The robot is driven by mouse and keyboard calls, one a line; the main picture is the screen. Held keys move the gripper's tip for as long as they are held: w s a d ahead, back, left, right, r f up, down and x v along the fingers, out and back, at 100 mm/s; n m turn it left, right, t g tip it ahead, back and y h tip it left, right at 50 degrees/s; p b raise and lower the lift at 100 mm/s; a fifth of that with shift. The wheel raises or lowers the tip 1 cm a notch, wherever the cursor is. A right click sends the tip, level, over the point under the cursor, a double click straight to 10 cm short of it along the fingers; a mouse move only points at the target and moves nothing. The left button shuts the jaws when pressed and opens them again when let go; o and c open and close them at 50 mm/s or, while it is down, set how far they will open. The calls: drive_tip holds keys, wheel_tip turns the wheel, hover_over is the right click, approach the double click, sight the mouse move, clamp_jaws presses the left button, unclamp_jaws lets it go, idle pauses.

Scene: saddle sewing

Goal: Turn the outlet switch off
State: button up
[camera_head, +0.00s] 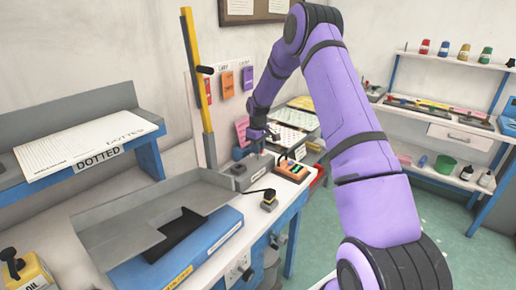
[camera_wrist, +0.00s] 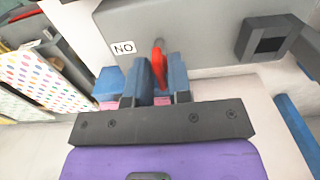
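The outlet switch is a red lever (camera_wrist: 159,66) on a grey box (camera_wrist: 205,30) with a "NO" label (camera_wrist: 123,47), which may be "ON" seen upside down. In the wrist view, my gripper (camera_wrist: 160,82) has narrow blue fingers at the lever, which shows in the small gap between them. I cannot tell whether they touch it or how far they are closed. In the head view, my gripper (camera_head: 257,134) is small and dark at the back of the bench, above a grey box (camera_head: 249,172).
A dark square socket (camera_wrist: 268,39) sits on the box right of the lever. On the bench are an orange-and-green rack (camera_head: 292,169), a small dark-topped item (camera_head: 268,200) and a large grey tray (camera_head: 110,238). A yellow post (camera_head: 195,75) stands left of my arm.

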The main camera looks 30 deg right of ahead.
drive_tip(key=o, duration=0.4)
drive_tip(key=shift+o, duration=0.2)
wheel_tip(320, 180, up, 11)
idle(0.3)
drive_tip(key=shift+f, duration=0.1)
drive_tip(key=s+a+r+m+t, duration=0.1)
drive_tip(key=s+a+r, duration=0.5)
drive_tip(key=s+r, duration=0.4)
drive_tip(key=s+a+r+m+t, duration=0.1)
drive_tip(key=s+a+r, duration=0.55)
drive_tip(key=r, duration=0.45)
drive_tip(key=s+a+r+m+t, duration=0.1)
drive_tip(key=s+a, duration=0.2)
drive_tip(key=s, duration=1.1)
drive_tip(key=s+a+r+m+t, duration=0.1)
drive_tip(key=s+a+t, duration=0.1)
drive_tip(key=s, duration=1.2)
drive_tip(key=shift+s+a, duration=0.35)
drive_tip(key=shift+a, duration=0.05)
